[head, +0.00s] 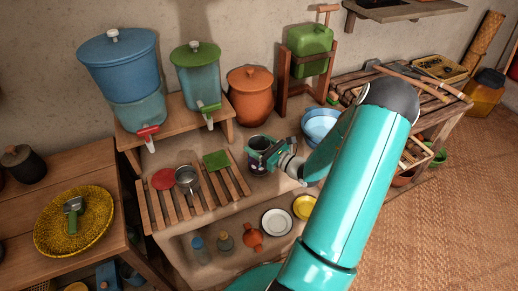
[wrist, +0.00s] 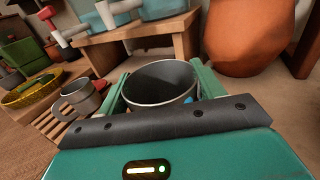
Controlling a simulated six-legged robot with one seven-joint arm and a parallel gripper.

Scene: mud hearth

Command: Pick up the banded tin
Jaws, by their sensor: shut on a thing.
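The banded tin (head: 259,142) is a dark grey open-topped tin on the shelf top, to the right of the slatted rack. My gripper (head: 265,156) is around it from the right and shut on it. In the wrist view, the tin (wrist: 158,84) stands upright between the two green fingers of my gripper (wrist: 161,88), its open mouth facing up. Its lower wall and bands are mostly hidden by the gripper. I cannot tell whether its base touches the shelf.
A metal cup (head: 187,178) stands on the slatted rack (head: 168,208), left of the tin. A clay pot (head: 250,96) and water dispensers (head: 197,80) stand behind. Blue bowls (head: 319,126) are close on the right. A white plate (head: 277,223) lies on the level below.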

